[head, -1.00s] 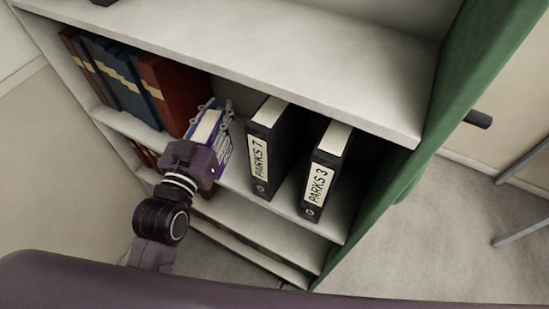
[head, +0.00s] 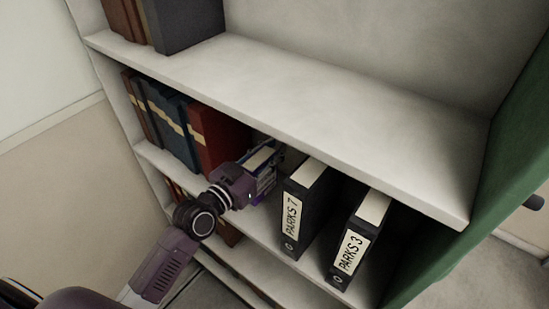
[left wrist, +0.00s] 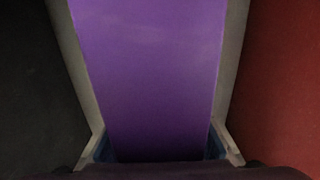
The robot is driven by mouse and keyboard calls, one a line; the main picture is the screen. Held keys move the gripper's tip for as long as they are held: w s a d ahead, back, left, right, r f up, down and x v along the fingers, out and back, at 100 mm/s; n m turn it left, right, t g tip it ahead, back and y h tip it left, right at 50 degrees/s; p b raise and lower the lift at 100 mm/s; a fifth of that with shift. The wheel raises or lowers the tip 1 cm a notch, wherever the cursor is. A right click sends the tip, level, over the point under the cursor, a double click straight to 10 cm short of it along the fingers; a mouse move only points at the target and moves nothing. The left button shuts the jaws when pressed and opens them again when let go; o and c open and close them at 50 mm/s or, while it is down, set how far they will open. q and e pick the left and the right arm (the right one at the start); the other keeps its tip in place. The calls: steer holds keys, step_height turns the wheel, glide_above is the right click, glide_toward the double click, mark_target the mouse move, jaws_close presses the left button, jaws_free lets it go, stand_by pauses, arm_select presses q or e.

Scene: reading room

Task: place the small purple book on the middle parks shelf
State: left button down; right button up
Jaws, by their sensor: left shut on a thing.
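The small purple book (head: 262,160) is on the middle shelf (head: 264,222), between a red book and the PARKS 7 binder (head: 297,212). My left gripper (head: 259,172) is shut on it, and the arm reaches in from the left. In the left wrist view the purple book (left wrist: 148,75) fills the space between the two fingers, with red on the right and dark on the left. The gripper hides part of the book in the head view, and I cannot tell whether the book touches the shelf. My right gripper is not in view.
A PARKS 3 binder (head: 359,240) stands right of PARKS 7. Red (head: 212,137) and blue (head: 172,125) books stand at the left. The upper shelf (head: 290,95) overhangs this row. A green side panel (head: 455,255) bounds the bookcase at the right.

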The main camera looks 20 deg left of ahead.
arm_select(q)
step_height(320, 180, down, 2)
steer(key=shift+a+f, duration=0.1)
steer(key=c, duration=1.5)
jaws_free()
steer(key=shift+f, duration=0.1)
steer(key=shift+c, duration=0.2)
steer(key=shift+s, duration=0.1)
steer(key=b+v, duration=0.2)
steer(key=v, duration=0.8)
steer(key=shift+b+v, duration=0.4)
steer(key=shift+v, duration=0.5)
